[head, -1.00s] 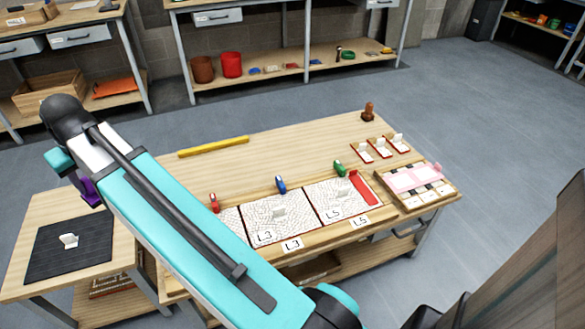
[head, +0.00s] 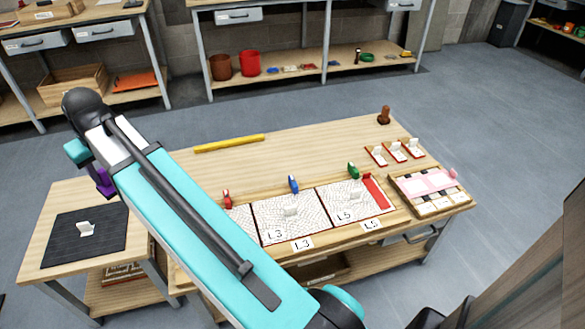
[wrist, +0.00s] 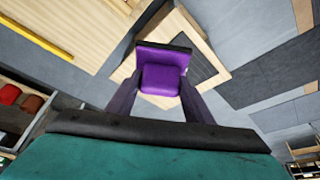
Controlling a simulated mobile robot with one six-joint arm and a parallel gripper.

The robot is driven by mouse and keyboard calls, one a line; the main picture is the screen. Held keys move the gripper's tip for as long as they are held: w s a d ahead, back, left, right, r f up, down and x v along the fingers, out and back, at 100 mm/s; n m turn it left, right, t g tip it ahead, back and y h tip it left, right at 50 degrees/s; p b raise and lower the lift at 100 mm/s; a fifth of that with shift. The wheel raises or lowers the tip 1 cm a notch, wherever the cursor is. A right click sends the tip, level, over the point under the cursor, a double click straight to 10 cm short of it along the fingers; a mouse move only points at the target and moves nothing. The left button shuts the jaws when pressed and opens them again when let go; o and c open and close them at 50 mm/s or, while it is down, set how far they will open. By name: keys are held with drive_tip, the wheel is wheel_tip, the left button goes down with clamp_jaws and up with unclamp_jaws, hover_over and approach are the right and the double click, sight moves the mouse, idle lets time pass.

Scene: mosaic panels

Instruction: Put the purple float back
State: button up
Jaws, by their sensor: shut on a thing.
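The purple float (wrist: 162,78), with a dark edge, sits between the two fingers of my gripper (wrist: 160,98) in the wrist view. My gripper is shut on it. In the head view the purple float (head: 105,182) shows small at the left, partly hidden by my arm, held in the air above the side table. A black mat (head: 70,250) with a small white upright tag (head: 86,229) lies on that side table (head: 45,205). The mat (wrist: 206,45) also shows beyond the float in the wrist view.
The main workbench (head: 300,155) bears white textured panels (head: 290,212), small red, blue and green tools (head: 293,184), and a yellow bar (head: 229,143). A tray with pink and white pieces (head: 428,182) and a brown stamp-like object (head: 384,115) stand at right. My arm covers part of the bench.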

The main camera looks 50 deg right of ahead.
drive_tip(key=d+f+p, duration=0.1)
drive_tip(key=d+f, duration=0.2)
drive_tip(key=d, duration=0.9)
drive_tip(key=d+f+m+p, duration=0.1)
drive_tip(key=d+f, duration=0.2)
drive_tip(key=d, duration=0.9)
drive_tip(key=d+f, duration=0.3)
drive_tip(key=d, duration=0.9)
drive_tip(key=s+d+f, duration=0.4)
drive_tip(key=s+d, duration=0.3)
drive_tip(key=d, duration=0.3)
drive_tip(key=s+d+f+m+p, duration=0.1)
drive_tip(key=s+d+f, duration=0.2)
drive_tip(key=s+d, duration=0.4)
drive_tip(key=s+d+f+h+p, duration=0.1)
drive_tip(key=s+d+f, duration=0.3)
drive_tip(key=d, duration=1)
drive_tip(key=s, duration=0.3)
drive_tip(key=shift+s+f+m, duration=0.2)
drive_tip(key=shift+f+m, duration=0.1)
drive_tip(key=shift+m, duration=0.1)
wheel_tip(320, 180, down, 6)
drive_tip(key=p, duration=0.1)
drive_tip(key=shift+f, duration=0.1)
drive_tip(key=shift+f+p, duration=0.35)
drive_tip(key=shift+f, duration=1.55)
